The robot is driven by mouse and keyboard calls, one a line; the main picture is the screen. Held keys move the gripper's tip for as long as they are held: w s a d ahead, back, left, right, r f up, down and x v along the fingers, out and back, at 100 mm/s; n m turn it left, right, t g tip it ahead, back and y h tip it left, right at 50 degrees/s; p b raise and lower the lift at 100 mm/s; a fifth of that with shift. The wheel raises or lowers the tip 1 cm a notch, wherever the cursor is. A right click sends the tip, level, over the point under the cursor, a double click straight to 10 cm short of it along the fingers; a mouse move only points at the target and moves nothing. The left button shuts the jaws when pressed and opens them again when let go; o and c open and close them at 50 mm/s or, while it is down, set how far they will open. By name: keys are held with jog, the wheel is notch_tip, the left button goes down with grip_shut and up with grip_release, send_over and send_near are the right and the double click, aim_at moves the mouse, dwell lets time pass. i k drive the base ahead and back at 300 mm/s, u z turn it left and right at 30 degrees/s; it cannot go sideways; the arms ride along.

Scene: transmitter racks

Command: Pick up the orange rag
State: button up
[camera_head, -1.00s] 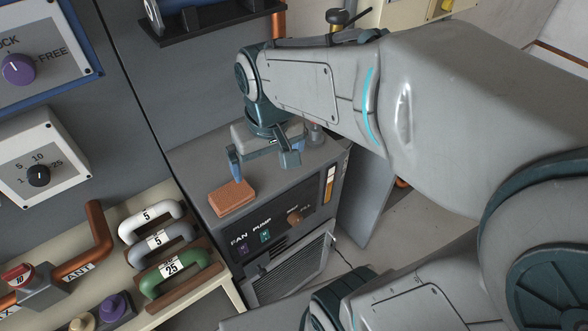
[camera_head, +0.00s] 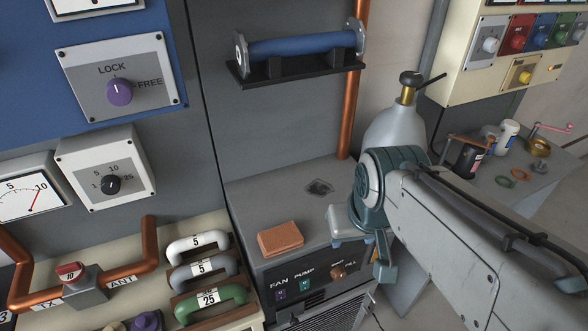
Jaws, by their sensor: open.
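The orange rag (camera_head: 281,238) is a small folded block with a flat top. It lies on the grey top of the fan and pump cabinet (camera_head: 262,200), close to its front edge. My gripper (camera_head: 362,250) is to the right of the rag, apart from it, near the cabinet's front right corner. Its jaws are open, and nothing shows between them. My wrist hides part of the gripper and the cabinet's right side.
A dark drain-like patch (camera_head: 319,187) is behind the rag. A blue cylinder (camera_head: 300,44) sits on a black shelf above. A grey bottle (camera_head: 394,125) stands behind my wrist. Several numbered handles (camera_head: 208,300) are at left. A side bench (camera_head: 500,165) holds small parts.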

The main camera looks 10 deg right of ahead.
aim_at(287, 236)
jog(key=z, duration=1.65)
jog(key=k, duration=0.8)
jog(key=u, duration=1)
jog(key=i, duration=0.5)
jog(key=u, duration=0.05)
